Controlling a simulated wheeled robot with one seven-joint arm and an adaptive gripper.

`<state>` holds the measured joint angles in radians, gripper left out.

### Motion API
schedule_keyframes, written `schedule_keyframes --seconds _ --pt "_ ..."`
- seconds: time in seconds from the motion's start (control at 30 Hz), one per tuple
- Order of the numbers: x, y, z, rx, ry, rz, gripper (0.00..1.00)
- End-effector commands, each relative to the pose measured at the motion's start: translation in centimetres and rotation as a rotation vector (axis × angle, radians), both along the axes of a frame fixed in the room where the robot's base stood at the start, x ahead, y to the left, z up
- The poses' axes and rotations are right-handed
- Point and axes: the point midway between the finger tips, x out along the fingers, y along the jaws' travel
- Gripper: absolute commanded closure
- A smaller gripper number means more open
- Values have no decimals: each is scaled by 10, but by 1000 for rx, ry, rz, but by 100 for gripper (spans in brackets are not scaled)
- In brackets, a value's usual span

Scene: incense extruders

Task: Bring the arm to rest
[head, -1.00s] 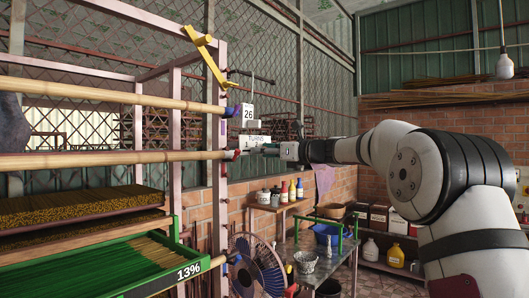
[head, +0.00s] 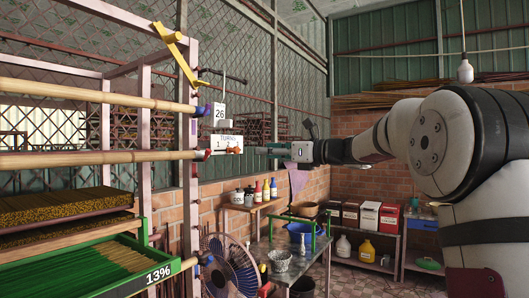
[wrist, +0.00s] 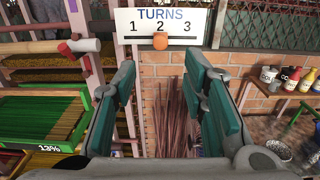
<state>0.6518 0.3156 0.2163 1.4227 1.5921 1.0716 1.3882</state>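My gripper (head: 264,150) is at the end of my outstretched arm, to the right of the rack, with a small gap to the TURNS sign (head: 226,140). In the wrist view its two teal-padded fingers (wrist: 164,95) stand apart with nothing between them. Ahead of them is the white sign (wrist: 160,21) reading TURNS 1 2 3. An orange knob (wrist: 160,41) sits just below the 2; in the head view it shows at the sign's right end (head: 236,150).
A rack with bamboo poles (head: 90,159) and a green tray (head: 110,270) marked 13% stands left. A fan (head: 231,267), a work table (head: 270,248) and a bottle shelf (head: 252,206) are below. Boxes (head: 368,215) line the brick wall. Air around my gripper looks clear.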

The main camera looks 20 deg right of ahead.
Motion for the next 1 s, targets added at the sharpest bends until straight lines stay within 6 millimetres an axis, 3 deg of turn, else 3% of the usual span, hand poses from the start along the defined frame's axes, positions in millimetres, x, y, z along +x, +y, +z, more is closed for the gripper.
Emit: schedule_keyframes --seconds 0.43,0.57,0.7,0.8,1.0 --pt "0 1 0 -4 0 0 61" --pt "-23 43 -15 -198 -5 52 61" --pt "-77 104 -53 -581 -37 173 61" --pt "-127 135 -84 -870 -86 289 61" --pt "-231 158 -145 -1414 -235 573 61"
